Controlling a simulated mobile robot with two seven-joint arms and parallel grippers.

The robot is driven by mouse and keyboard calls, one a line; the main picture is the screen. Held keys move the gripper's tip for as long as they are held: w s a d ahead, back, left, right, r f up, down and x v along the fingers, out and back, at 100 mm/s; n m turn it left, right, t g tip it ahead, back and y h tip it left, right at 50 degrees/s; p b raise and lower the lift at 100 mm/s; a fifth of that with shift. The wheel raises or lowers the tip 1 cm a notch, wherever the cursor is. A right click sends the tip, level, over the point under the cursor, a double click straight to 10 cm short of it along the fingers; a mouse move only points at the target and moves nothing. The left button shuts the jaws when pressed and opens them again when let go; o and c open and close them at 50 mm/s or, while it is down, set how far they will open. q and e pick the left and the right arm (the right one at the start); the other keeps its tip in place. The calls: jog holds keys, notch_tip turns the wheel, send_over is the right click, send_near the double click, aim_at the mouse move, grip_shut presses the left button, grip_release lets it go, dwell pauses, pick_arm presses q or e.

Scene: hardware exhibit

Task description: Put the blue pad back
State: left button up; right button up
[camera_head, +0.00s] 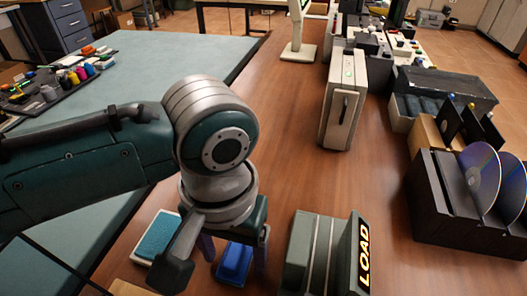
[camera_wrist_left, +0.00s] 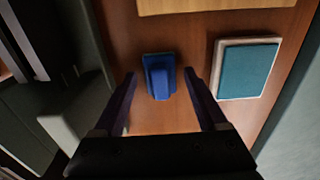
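A small blue block-like pad (camera_head: 235,265) with a raised grip lies on the brown wooden tabletop, below my left gripper (camera_head: 233,252). In the left wrist view the blue pad (camera_wrist_left: 160,80) shows between the spread fingers of the left gripper (camera_wrist_left: 160,88), with bare wood visible on both sides of it. The left gripper is open and holds nothing. A teal pad in a pale shallow tray (camera_head: 157,237) sits to the left of the blue pad in the head view; the tray (camera_wrist_left: 247,70) is to its right in the wrist view. My right gripper is out of view.
A grey-green box with a LOAD sign (camera_head: 331,254) stands close to the right of the left gripper. A black rack with discs (camera_head: 460,222) is farther right. A beige upright unit (camera_head: 342,105) stands behind. Bare wood lies between them.

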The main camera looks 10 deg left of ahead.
aim_at(233, 255)
pick_arm(q)
notch_tip(233, 255, up, 12)
jog(key=p, duration=0.4)
jog(key=s+d+f+m+t+h, duration=0.1)
jog(key=s+d+h, duration=0.15)
jog(key=s, duration=0.25)
jog(key=s+a+t, duration=0.1)
jog(key=s+a, duration=0.1)
jog(key=a, duration=0.2)
jog(key=s+a+y, duration=0.1)
jog(key=s+a, duration=0.1)
jog(key=a, duration=0.2)
jog(key=s+a+t+y, duration=0.1)
jog(key=s+a, duration=0.2)
jog(key=a, duration=0.1)
jog(key=shift+r+m+t, duration=0.25)
jog(key=shift+m+t, duration=0.05)
